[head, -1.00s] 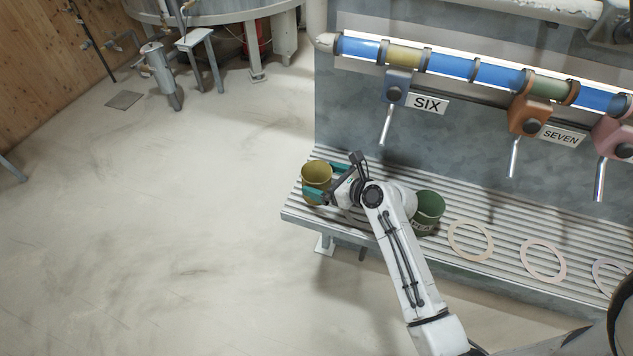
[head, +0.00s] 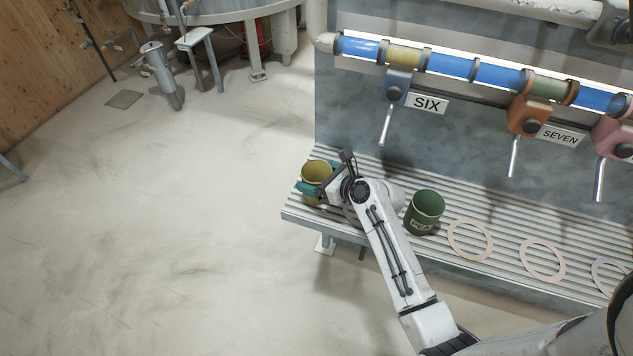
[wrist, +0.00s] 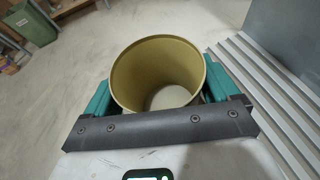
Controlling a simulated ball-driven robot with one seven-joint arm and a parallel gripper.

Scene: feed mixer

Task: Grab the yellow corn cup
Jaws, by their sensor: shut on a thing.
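The yellow corn cup (head: 316,172) stands at the left end of the slatted bench in the head view. My gripper (head: 318,187) is around it, with one teal finger on each side, and is shut on it. In the wrist view the cup (wrist: 158,62) is seen from above its rim, between the teal fingers of my gripper (wrist: 160,92). It looks empty inside, with a pale bottom. Whether its base touches the bench is hard to tell.
A green cup (head: 425,212) stands on the slatted bench (head: 462,205) right of my arm. Several flat rings (head: 470,240) lie further right. Dispensers with levers (head: 386,125) hang above, near the SIX sign (head: 428,103).

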